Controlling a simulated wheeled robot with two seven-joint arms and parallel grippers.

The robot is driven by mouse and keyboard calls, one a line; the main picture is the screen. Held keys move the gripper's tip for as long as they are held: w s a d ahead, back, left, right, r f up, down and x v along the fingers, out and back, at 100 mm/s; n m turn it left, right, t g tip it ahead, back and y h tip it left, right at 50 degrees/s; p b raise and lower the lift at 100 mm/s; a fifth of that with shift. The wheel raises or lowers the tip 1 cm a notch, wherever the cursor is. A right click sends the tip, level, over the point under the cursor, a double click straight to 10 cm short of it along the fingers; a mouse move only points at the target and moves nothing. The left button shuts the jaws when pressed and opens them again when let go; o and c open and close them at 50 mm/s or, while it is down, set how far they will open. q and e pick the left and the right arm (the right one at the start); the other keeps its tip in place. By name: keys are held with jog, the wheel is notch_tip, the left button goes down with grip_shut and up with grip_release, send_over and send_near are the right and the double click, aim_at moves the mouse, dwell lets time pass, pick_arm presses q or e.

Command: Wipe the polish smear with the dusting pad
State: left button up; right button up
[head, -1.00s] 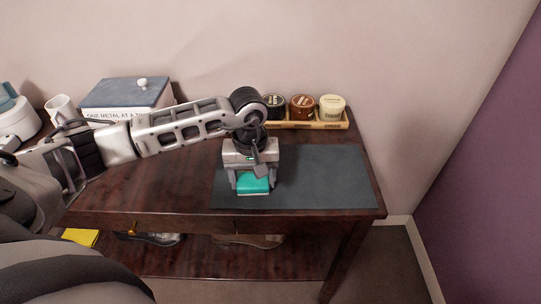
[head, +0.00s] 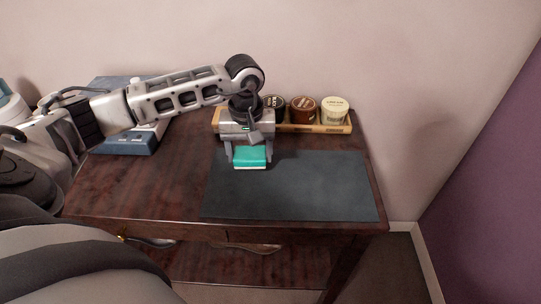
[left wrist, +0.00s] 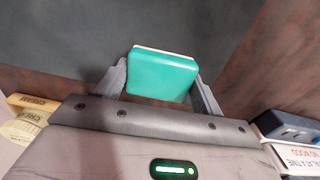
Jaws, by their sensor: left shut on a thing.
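My left gripper (head: 249,160) is shut on the teal dusting pad (head: 250,153), with a finger on each side of it and a pale layer along its edge. The pad is over the back left part of a dark grey mat (head: 310,190) on the wooden table. I cannot tell whether it touches the mat. The left wrist view shows the pad (left wrist: 162,76) between the fingers, with the mat (left wrist: 60,30) beyond. I cannot make out a polish smear on the visible mat; part is hidden by the gripper and pad. My right gripper is not in view.
A wooden tray (head: 318,129) with three polish jars stands against the wall, close behind the gripper. A blue-and-white box (head: 134,142) is at the left, partly behind my arm. The table (head: 140,190) is bare left of the mat. Shoes lie on the lower shelf.

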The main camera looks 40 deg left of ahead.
pick_arm(q)
jog(key=shift+s+r, duration=0.1)
jog(key=shift+r, duration=0.5)
jog(key=shift+r+p, duration=1.15)
jog(key=shift+r, duration=0.3)
jog(key=shift+r+p, duration=0.35)
jog(key=shift+r, duration=0.3)
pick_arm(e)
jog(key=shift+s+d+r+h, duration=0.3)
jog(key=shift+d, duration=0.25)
